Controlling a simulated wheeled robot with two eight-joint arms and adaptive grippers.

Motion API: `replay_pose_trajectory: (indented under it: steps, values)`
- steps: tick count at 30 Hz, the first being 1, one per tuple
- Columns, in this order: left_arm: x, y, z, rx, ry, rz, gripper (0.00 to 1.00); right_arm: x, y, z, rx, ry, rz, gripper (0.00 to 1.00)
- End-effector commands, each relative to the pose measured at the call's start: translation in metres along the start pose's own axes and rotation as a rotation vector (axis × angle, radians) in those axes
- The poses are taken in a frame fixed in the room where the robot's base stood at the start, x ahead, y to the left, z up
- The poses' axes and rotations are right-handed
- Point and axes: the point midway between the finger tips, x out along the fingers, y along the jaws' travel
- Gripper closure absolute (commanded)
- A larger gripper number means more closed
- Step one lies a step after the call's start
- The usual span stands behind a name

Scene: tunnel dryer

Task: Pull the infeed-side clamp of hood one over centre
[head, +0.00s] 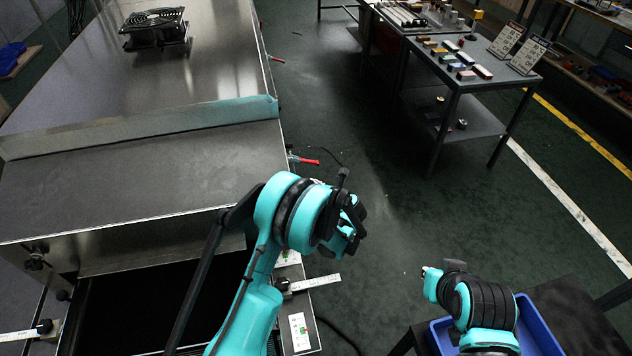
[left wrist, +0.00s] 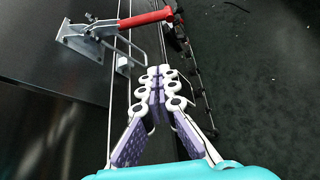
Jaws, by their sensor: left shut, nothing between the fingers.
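A toggle clamp with a red handle (left wrist: 148,18) and a grey metal base (left wrist: 85,37) is fixed at the hood's edge in the left wrist view. In the head view its red handle (head: 307,161) sticks out from the right side of the near steel hood (head: 140,180). My left gripper (left wrist: 155,78) is shut and empty, its fingertips below the handle in the picture and apart from it. In the head view my left wrist mostly hides its fingers.
A second red handle (head: 277,59) is farther along the dryer's side. A fan (head: 154,27) sits on top. A table with small blocks (head: 480,45) stands at the back right. A blue bin (head: 535,325) is near my right arm. The floor between is clear.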

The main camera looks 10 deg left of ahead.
Motion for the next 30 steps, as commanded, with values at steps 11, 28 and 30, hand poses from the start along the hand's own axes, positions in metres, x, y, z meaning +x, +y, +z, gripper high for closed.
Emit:
replay_pose_trajectory:
  steps: [11, 28, 30]
  values:
    - [0.068, -0.001, 0.009, 0.002, -0.003, -0.001, 1.00, 0.023, 0.000, 0.016, 0.000, 0.000, 0.000, 1.00]
    - [0.055, 0.000, 0.039, 0.003, -0.002, 0.000, 1.00, 0.027, 0.000, 0.019, 0.000, 0.000, 0.000, 1.00]
    - [0.055, 0.000, 0.039, 0.003, -0.002, 0.000, 1.00, 0.027, 0.000, 0.019, 0.000, 0.000, 0.000, 1.00]
